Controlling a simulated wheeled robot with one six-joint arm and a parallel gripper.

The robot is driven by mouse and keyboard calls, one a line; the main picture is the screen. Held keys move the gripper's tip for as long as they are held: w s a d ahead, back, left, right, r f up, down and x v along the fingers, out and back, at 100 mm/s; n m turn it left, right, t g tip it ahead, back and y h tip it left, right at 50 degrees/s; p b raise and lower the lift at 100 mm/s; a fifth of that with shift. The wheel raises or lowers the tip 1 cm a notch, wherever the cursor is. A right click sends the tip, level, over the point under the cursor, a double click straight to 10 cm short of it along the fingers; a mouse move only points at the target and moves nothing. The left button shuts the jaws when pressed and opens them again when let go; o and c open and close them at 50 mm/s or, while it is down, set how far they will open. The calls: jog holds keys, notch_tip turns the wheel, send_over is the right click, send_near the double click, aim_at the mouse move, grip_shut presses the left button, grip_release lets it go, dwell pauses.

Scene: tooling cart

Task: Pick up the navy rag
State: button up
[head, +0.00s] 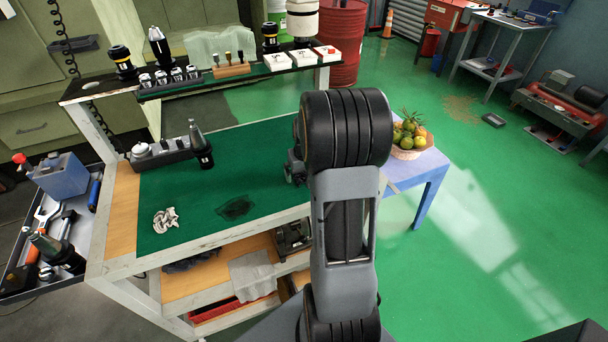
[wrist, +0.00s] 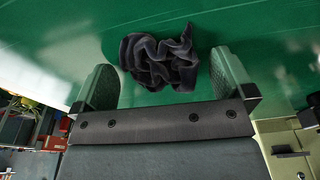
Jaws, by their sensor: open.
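The navy rag (wrist: 160,62) lies crumpled on the green mat in the wrist view, very dark blue with raised folds. My gripper (wrist: 162,72) is open, with one green-faced finger on each side of the rag. The rag shows between and just beyond the fingertips, and the fingers do not close on it. I cannot tell how high the fingers are above the mat. In the head view my arm covers the rag, and only a dark part near my gripper shows at the arm's left side.
A raised shelf with tools runs along the back. A fruit basket (head: 407,152) stands on the blue table at right.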

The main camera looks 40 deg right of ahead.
jog(key=shift+c, duration=0.5)
jog(key=c, duration=0.8)
jog(key=shift+c, duration=0.2)
jog(key=shift+r, duration=0.6)
notch_tip(320, 180, up, 2)
jog(key=shift+s+d+r, duration=0.1)
jog(key=shift+r, duration=0.1)
jog(key=s+d+r+b, duration=0.1)
jog(key=s+d+r, duration=0.2)
jog(key=s+r, duration=0.6)
jog(key=s, duration=0.4)
jog(key=shift+s+d+r, duration=0.2)
